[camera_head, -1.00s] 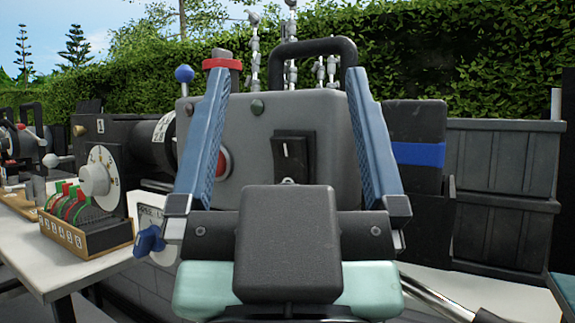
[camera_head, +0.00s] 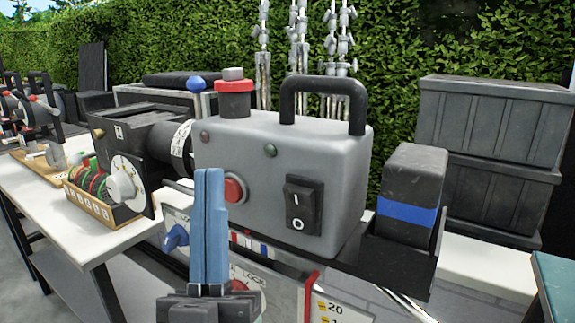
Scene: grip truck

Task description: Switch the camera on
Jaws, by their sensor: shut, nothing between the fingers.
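The camera (camera_head: 345,150) is a grey box with a black top handle, a lens barrel to its left and a black pack with a blue band to its right. On its near face are a round red button (camera_head: 235,190) and a black rocker switch (camera_head: 303,205) marked I above and O below. My gripper (camera_head: 209,175) is shut and empty, its blue fingers together and pointing up. In the picture it lies below and left of the red button, left of the rocker switch. Whether it touches the camera I cannot tell.
A white table (camera_head: 45,190) at left holds a small box of coloured clips (camera_head: 100,200). Dark crates (camera_head: 490,135) are stacked at right. Below the camera is a panel with a "LOCK" label and a red-edged scale. A hedge stands behind.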

